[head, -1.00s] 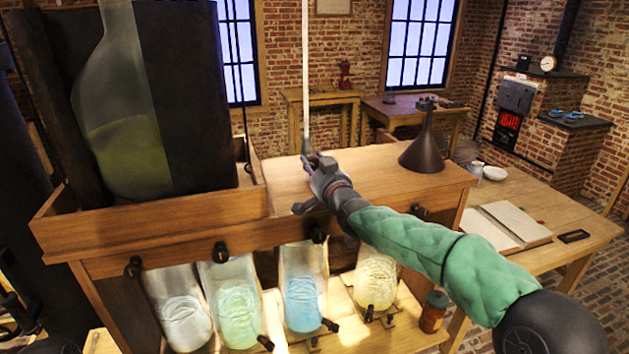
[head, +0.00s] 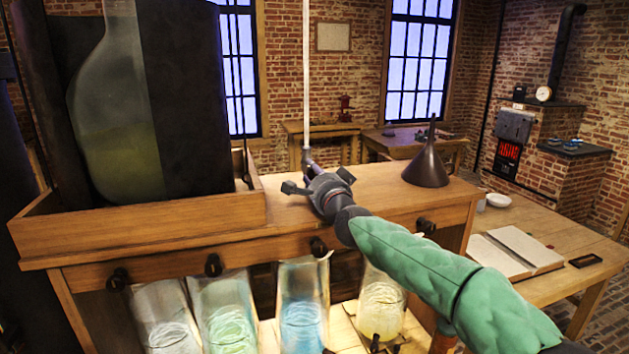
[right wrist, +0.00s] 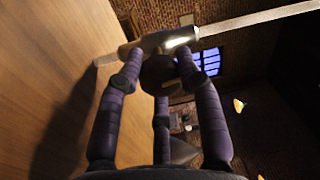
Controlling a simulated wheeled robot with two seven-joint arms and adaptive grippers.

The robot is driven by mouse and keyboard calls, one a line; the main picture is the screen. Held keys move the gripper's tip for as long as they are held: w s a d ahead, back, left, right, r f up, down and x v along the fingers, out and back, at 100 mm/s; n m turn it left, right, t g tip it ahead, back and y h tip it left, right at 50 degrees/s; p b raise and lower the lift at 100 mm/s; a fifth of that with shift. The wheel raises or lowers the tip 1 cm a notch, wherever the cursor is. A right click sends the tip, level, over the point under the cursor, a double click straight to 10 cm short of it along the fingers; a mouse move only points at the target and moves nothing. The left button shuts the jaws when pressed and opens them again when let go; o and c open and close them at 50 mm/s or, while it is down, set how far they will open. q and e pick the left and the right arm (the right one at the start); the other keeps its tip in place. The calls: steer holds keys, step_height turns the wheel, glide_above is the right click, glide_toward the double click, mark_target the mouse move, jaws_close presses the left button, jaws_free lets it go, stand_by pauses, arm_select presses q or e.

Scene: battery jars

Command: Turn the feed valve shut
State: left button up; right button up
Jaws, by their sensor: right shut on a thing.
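The feed valve (head: 308,158) sits low on a thin pale upright pipe (head: 306,75) above the wooden bench top. My right gripper (head: 312,176) reaches it from the front right and is shut on it. In the right wrist view the fingers (right wrist: 158,65) close around the valve, whose metal body (right wrist: 168,41) shows between the fingertips. A dark rounded part lies between the fingers there. The fingers partly hide the valve, so its exact angle cannot be read. My left gripper is not in view.
A large glass flask (head: 115,110) stands in a wooden tray (head: 140,222) at the left. A dark funnel (head: 428,165) stands right of my gripper. Below are several glass jars (head: 302,305) under black taps (head: 318,247). A table with an open book (head: 515,250) is at the right.

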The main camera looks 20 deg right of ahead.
steer(key=shift+s+d+r+m, duration=0.1)
steer(key=shift+d+r+m, duration=0.15)
steer(key=shift+r+m, duration=0.4)
steer(key=shift+f+m+h, duration=0.2)
steer(key=shift+m+h, duration=0.1)
steer(key=shift+m, duration=0.15)
steer(key=o, duration=0.9)
steer(key=shift+o, duration=1.3)
steer(key=shift+f, duration=0.1)
steer(key=shift+f+b, duration=0.15)
steer(key=shift+b, duration=0.15)
steer(key=shift+a+f, duration=0.1)
